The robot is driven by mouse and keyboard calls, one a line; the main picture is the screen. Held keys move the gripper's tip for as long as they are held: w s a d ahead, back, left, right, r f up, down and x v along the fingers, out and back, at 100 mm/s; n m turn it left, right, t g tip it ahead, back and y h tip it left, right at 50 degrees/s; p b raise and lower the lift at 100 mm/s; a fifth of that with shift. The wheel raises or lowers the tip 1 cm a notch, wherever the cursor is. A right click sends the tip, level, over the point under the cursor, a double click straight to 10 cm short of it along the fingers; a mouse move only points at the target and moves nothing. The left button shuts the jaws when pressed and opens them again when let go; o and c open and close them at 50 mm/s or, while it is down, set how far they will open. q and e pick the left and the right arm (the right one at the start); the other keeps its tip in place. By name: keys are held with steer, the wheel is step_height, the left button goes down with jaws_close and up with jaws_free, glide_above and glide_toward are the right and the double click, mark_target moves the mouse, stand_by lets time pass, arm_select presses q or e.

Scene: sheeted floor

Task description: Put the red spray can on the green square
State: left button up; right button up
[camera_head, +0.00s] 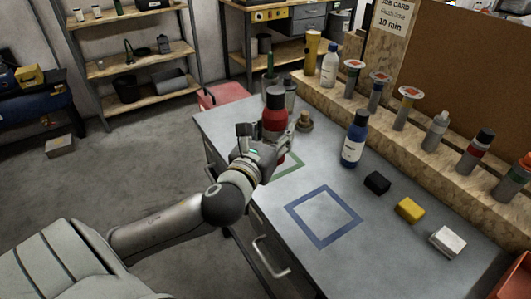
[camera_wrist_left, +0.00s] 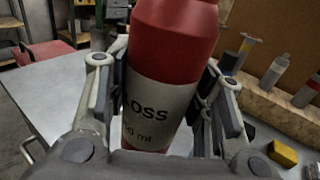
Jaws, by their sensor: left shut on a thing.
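The red spray can (camera_head: 274,118) has a black top and stands upright at the far left part of the grey bench. In the left wrist view the red can (camera_wrist_left: 168,55) fills the middle, with a pale label. My left gripper (camera_head: 268,142) is shut on the can, its fingers on both sides of it. The green square (camera_head: 290,166) is an outline on the bench, partly hidden behind my gripper. The can is over or beside its far part; I cannot tell whether it touches the bench. My right gripper is not in view.
A blue square outline (camera_head: 324,215) lies nearer and is empty. A blue bottle (camera_head: 354,140) stands right of the green square. Black (camera_head: 377,182), yellow (camera_head: 410,209) and white blocks (camera_head: 447,241) lie along the right. A wooden ledge (camera_head: 420,137) with several bottles runs behind.

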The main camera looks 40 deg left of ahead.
arm_select(q)
steer(key=shift+w+a+f+b, duration=0.25)
steer(key=shift+w+a+f, duration=1)
steer(key=shift+w+f, duration=0.7)
steer(key=shift+w+a+f+b, duration=0.25)
steer(key=shift+w+a+f, duration=1)
steer(key=shift+w+f, duration=0.7)
steer(key=shift+w+a+f+b, duration=0.25)
steer(key=shift+w+a+f, duration=1.15)
steer(key=shift+f, duration=0.95)
steer(key=shift+w+d, duration=0.15)
steer(key=shift+f, duration=0.2)
steer(key=o, duration=1.1)
steer(key=shift+o, duration=0.2)
